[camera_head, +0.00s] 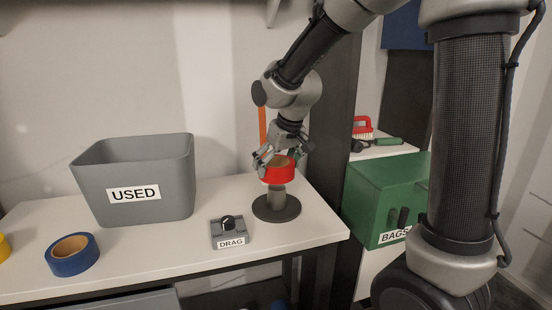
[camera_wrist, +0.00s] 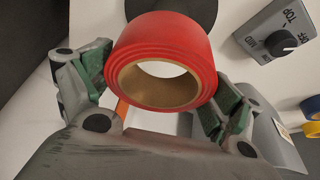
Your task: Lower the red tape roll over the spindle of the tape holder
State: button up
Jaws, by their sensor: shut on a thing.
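My gripper (camera_head: 281,160) is shut on the red tape roll (camera_head: 279,174), its green-padded fingers on opposite sides of the rim. In the wrist view the roll (camera_wrist: 160,45) sits between the fingertips, its tan core facing the camera. Pale surface shows through its hole, and no spindle is visible there. The tape holder has a dark round base (camera_head: 276,209) on the bench and a thick grey post (camera_head: 277,194). In the head view the roll is above the post; the post's top is hidden. In the wrist view the dark base (camera_wrist: 185,8) is partly hidden behind the roll.
A grey bin labelled USED (camera_head: 135,180) stands on the bench (camera_head: 185,245), left of the holder. A DRAG knob box (camera_head: 229,232) sits nearer the front edge. A blue tape roll (camera_head: 72,255) and a yellow roll (camera_head: 3,248) lie at left. A green BAGS box (camera_head: 385,200) is at right.

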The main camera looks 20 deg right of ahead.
aim_at(277, 187)
jog(key=shift+f, duration=2.45)
jog(key=o, duration=0.8)
jog(key=shift+r, duration=4.55)
